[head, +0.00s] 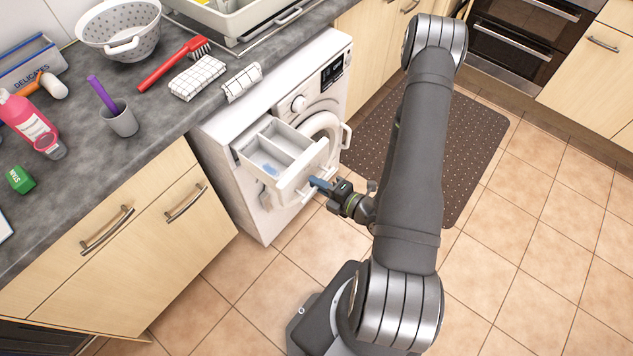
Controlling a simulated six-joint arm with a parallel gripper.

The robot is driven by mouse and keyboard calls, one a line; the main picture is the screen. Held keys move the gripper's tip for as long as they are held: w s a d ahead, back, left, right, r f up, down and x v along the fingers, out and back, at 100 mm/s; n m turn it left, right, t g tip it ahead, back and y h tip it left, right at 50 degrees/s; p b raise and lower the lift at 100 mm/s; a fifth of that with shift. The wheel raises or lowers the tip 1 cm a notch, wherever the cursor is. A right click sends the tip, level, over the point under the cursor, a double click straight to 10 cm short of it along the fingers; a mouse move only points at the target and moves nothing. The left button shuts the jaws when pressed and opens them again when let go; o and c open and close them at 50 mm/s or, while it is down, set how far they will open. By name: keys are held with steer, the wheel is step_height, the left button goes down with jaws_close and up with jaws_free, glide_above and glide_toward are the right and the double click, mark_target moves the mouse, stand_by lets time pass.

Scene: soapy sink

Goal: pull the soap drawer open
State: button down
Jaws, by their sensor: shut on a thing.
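The soap drawer (264,150) is a white, divided drawer at the upper front of the white washing machine (224,168). It stands pulled out of the machine, and its compartments show from above, with something blue in one of them. The fingertips partly hide the exact grip.
The round door (322,128) of the machine is beside the drawer, to its right. The grey worktop (150,165) above holds a colander (120,30), a red brush (172,66), cloths and bottles. Tiled floor (262,285) is free in front.

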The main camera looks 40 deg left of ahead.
steer(key=c, duration=1.6)
jaws_free()
steer(key=shift+c, duration=0.2)
steer(key=d+r, duration=0.3)
steer(key=d, duration=1.4)
steer(key=shift+r, duration=0.2)
steer(key=shift+a, duration=0.1)
steer(key=a+f, duration=0.2)
steer(key=a, duration=0.8)
steer(key=shift+a, duration=0.3)
steer(key=shift+d, duration=0.1)
